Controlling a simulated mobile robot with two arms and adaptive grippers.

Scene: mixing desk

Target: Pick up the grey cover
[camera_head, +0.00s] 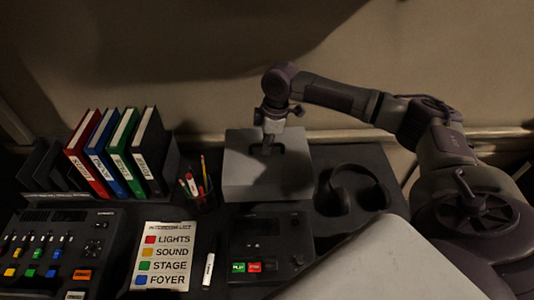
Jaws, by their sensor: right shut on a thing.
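The grey cover (245,178) is a box-like lid with a dark handle on top, behind the small black player unit with green and red buttons. My right gripper (268,146) points down onto the top of the cover and is shut on its handle. The gripper hides part of the handle. I cannot tell whether the cover is lifted off the desk. My left gripper is not in view.
Headphones (355,190) lie right of the cover. A pen cup (205,201) stands close on its left, then several binders (122,150). The player unit (268,240), a label card (163,255), a white marker (208,270) and a mixing console (55,248) are in front.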

